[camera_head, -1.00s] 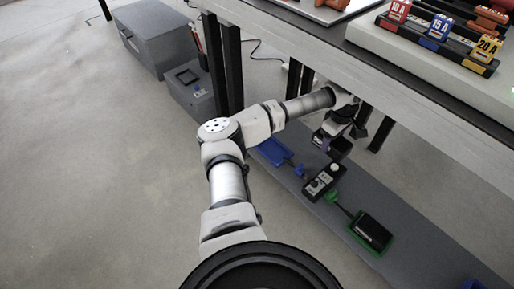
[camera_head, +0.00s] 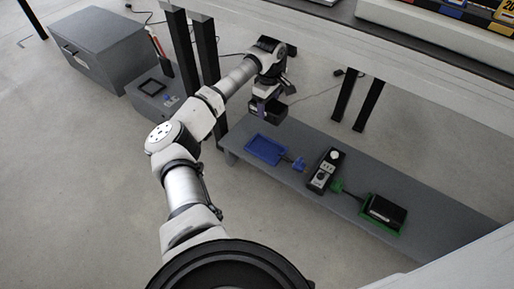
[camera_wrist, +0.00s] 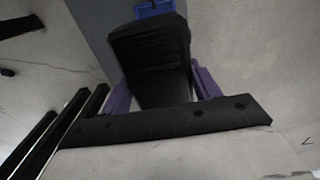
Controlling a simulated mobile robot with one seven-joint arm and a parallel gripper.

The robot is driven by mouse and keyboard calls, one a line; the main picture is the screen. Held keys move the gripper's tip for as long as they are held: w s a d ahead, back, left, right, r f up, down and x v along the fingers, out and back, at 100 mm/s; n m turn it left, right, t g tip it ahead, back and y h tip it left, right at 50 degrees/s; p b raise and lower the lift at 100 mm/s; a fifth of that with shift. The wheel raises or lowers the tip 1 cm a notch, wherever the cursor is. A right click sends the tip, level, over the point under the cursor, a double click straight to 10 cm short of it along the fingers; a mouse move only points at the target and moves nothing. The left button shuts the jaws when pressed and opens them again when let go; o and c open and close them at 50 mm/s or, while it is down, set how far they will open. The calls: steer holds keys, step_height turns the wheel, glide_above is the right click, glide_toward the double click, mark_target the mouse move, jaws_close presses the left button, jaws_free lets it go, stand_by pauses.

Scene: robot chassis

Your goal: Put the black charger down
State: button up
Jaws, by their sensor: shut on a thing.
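My gripper (camera_head: 264,97) is shut on a black charger (camera_head: 270,111), a dark ribbed block. In the wrist view the held charger (camera_wrist: 150,50) sits between the two purple fingers. In the head view it hangs above the far left end of the low grey bench. A blue tray (camera_head: 266,149) lies on the bench, empty, a little below and in front of the charger in the picture. The tray's edge also shows beyond the charger in the wrist view (camera_wrist: 155,9).
A black device with a round white knob (camera_head: 325,170) stands mid-bench. A black block (camera_head: 385,210) lies in a green tray (camera_head: 369,222) to its right. A higher table (camera_head: 400,62) with dark legs overhangs behind. Grey boxes (camera_head: 105,52) stand on the floor at left.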

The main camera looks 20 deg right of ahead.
step_height(320, 180, down, 20)
steer(key=b, duration=0.6)
steer(key=shift+r, duration=0.15)
steer(key=o, duration=1.3)
steer(key=shift+f, duration=0.2)
steer(key=shift+c, duration=0.2)
steer(key=shift+r, duration=0.1)
step_height(320, 180, up, 12)
steer(key=p, duration=0.4)
steer(key=shift+s, duration=0.1)
